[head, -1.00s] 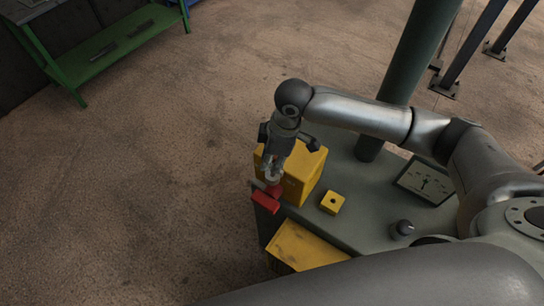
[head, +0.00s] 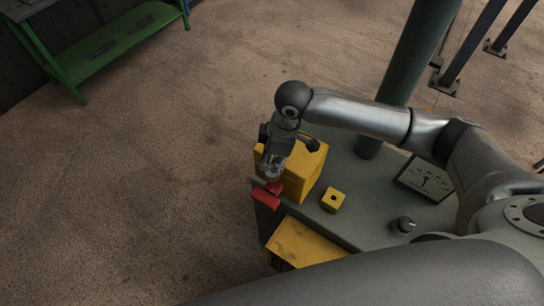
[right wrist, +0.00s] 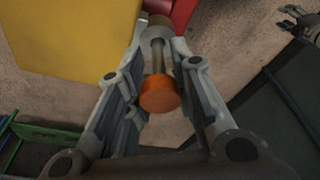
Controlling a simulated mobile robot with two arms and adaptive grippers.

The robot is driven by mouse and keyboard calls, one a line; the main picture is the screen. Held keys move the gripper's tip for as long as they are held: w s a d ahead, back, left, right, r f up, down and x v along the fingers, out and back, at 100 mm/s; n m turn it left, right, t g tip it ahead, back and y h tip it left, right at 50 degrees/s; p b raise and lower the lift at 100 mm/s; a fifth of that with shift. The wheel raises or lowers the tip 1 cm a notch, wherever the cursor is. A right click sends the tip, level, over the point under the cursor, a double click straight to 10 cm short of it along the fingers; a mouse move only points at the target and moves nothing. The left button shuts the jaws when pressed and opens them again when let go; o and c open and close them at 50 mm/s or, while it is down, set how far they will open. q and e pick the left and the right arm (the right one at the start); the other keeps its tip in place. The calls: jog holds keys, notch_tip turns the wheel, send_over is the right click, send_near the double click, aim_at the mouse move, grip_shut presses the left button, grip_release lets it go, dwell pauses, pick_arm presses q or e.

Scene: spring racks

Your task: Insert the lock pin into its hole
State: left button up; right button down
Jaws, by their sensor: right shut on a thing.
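A pin with an orange round head (right wrist: 160,94) and a thin grey shaft lies between the fingers of my right gripper (head: 272,174), which is shut on it. In the right wrist view its shaft runs away from me to a pale collar (right wrist: 155,32) beside a red part (right wrist: 182,12). Whether the shaft tip is inside the collar or only in front of it I cannot tell. In the head view my right gripper is just above the red part (head: 265,197), at the corner of a yellow box (head: 305,170). My left gripper is not in view.
A small yellow block (head: 333,199) with a dark hole sits on the grey bench top (head: 350,225). A knob (head: 404,225) and a dial gauge (head: 426,180) are to its right. A dark green post (head: 410,65) rises behind. Open floor lies left.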

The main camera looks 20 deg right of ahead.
jog(key=shift+f+b, duration=0.5)
jog(key=shift+f, duration=0.9)
jog(key=c, duration=1.1)
grip_release()
jog(key=shift+c, duration=0.2)
notch_tip(320, 180, up, 12)
jog(key=d, duration=0.2)
jog(key=shift+s, duration=0.4)
jog(key=shift+f, duration=0.1)
